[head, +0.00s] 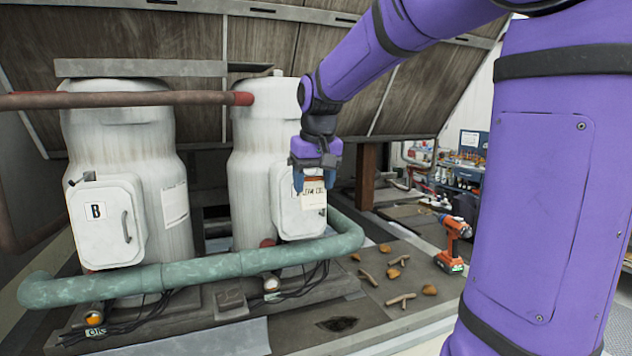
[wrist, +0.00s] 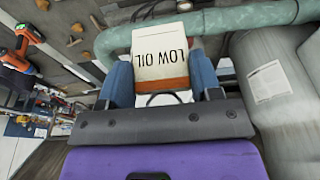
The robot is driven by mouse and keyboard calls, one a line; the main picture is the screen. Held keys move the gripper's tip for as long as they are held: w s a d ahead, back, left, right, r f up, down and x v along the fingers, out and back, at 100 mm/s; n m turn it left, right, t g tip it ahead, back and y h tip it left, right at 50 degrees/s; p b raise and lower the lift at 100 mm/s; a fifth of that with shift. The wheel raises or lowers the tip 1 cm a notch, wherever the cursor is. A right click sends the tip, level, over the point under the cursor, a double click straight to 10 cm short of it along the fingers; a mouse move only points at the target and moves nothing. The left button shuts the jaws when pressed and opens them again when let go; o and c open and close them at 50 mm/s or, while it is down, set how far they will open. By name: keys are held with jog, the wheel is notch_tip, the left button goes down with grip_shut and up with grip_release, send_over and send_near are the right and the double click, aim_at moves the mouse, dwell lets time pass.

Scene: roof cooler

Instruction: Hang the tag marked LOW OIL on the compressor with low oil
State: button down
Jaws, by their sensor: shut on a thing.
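My gripper (head: 314,182) is shut on the LOW OIL tag (head: 313,197), a cream card with an orange band and a wire loop. In the wrist view the tag (wrist: 160,62) sits between my blue fingers, its lettering upside down. The gripper is in front of the right compressor's white box (head: 287,212), hiding part of it. The left compressor (head: 115,135) has a box marked B. Small round glasses show low on the left (head: 94,319) and right (head: 271,284) units. The left glass is orange; the right looks paler, its level too small to read.
A green pipe (head: 205,268) crosses in front of both compressors, and a red-brown pipe (head: 130,99) crosses higher up. An OK tag (head: 95,332) is by the left glass.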

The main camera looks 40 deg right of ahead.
jog(key=shift+w+d+f, duration=0.1)
jog(key=shift+w+d, duration=0.1)
jog(key=shift+w, duration=0.55)
jog(key=shift+w+d+f, duration=0.1)
jog(key=shift+w+d, duration=0.15)
jog(key=shift+w, duration=0.55)
jog(key=shift+w+d, duration=0.2)
jog(key=shift+w, duration=0.55)
jog(key=shift+w+d+f, duration=0.15)
jog(key=shift+w+f, duration=0.25)
jog(key=shift+w, duration=0.1)
jog(key=shift+f, duration=0.15)
jog(key=shift+c, duration=1.1)
grip_release()
jog(key=v, duration=1.1)
jog(key=s+a+f+n+t, duration=0.1)
jog(key=s+a+f, duration=0.3)
jog(key=s, duration=0.4)
jog(key=s+a+f+n+t, duration=0.1)
jog(key=s+a+f, duration=0.3)
jog(key=s, duration=0.4)
jog(key=s+a+f+n+t, duration=0.1)
jog(key=s+a+f, duration=0.3)
jog(key=s, duration=0.4)
jog(key=shift+s+a+f+y, duration=0.25)
jog(key=shift+s+f+y, duration=0.15)
jog(key=shift+f, duration=0.4)
